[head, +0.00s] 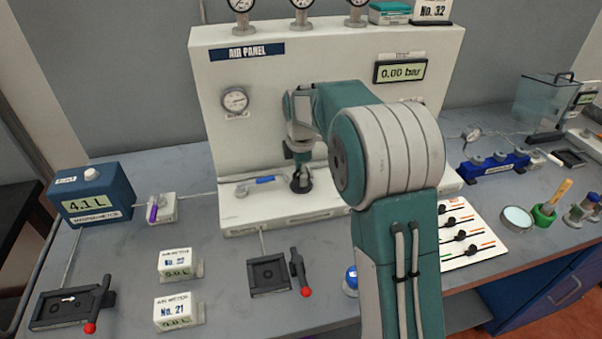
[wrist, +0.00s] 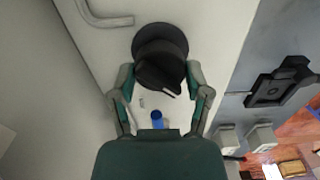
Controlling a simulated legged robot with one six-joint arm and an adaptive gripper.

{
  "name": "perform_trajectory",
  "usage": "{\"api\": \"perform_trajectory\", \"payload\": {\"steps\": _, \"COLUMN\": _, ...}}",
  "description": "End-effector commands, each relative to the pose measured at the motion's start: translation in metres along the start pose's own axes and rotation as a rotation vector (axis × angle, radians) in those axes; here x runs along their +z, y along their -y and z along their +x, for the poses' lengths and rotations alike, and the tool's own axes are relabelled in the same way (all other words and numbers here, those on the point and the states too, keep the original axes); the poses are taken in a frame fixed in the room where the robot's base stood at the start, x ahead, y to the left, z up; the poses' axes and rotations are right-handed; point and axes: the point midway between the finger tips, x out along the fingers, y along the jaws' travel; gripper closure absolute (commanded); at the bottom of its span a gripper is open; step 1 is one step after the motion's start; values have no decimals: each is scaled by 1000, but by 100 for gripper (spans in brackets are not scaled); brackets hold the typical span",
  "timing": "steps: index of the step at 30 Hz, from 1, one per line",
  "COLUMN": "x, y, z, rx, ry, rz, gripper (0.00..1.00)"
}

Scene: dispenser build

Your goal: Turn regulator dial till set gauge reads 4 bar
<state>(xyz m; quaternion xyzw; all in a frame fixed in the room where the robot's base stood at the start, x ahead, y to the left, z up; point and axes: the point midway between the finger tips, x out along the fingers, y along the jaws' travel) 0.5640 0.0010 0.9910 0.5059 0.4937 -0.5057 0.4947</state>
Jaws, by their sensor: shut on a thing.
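The black regulator dial (wrist: 160,45) is round and dark, with a small pale mark on it, and sits between my gripper's fingers in the wrist view. My gripper (wrist: 159,80) is shut on the dial, one finger on each side. In the head view my gripper (head: 301,178) is low at the front of the air panel (head: 215,65), and my arm hides part of the panel. A round gauge (head: 235,100) is on the panel's left; its needle is too small to read. A digital display (head: 400,71) at the panel's right reads 0.00 bar.
A blue-handled valve (head: 264,180) is just left of my gripper. Several round gauges (head: 302,5) stand on top of the panel. A black lever unit (head: 270,277) with a red knob is in front. A blue 4.1 L box (head: 90,193) stands at the left.

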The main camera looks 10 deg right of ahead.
Motion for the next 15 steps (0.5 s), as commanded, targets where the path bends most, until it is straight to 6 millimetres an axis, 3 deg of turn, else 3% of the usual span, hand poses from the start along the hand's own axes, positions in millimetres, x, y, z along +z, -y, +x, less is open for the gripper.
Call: {"api": "perform_trajectory", "payload": {"steps": 15, "x": 0, "y": 0, "z": 4, "rx": -4, "ry": 1, "rz": 356, "gripper": 84}}
